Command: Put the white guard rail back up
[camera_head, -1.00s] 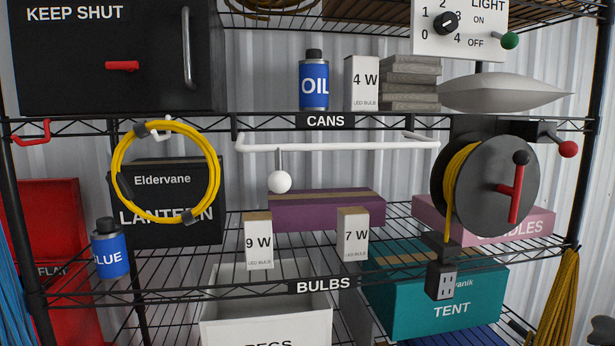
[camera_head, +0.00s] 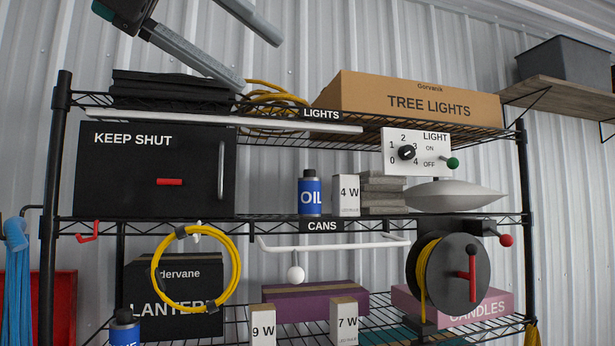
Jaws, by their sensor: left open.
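The white guard rail (camera_head: 345,246) is a thin U-shaped bar. It sits low, just below the front edge of the CANS shelf (camera_head: 450,219), with its long bar across the front. A white ball knob (camera_head: 295,274) hangs from it on a short stem. My left gripper (camera_head: 263,63) is at the top left, above the top shelf and well away from the rail. Its two grey fingers are spread, with nothing between them. My right gripper is not in view.
An oil can (camera_head: 310,193), a 4 W box (camera_head: 346,196) and a grey stack (camera_head: 383,192) stand behind the rail on the CANS shelf. A yellow cord coil (camera_head: 233,270) hangs left of it, a cord reel (camera_head: 448,280) right. A white strip (camera_head: 250,122) fronts the top shelf.

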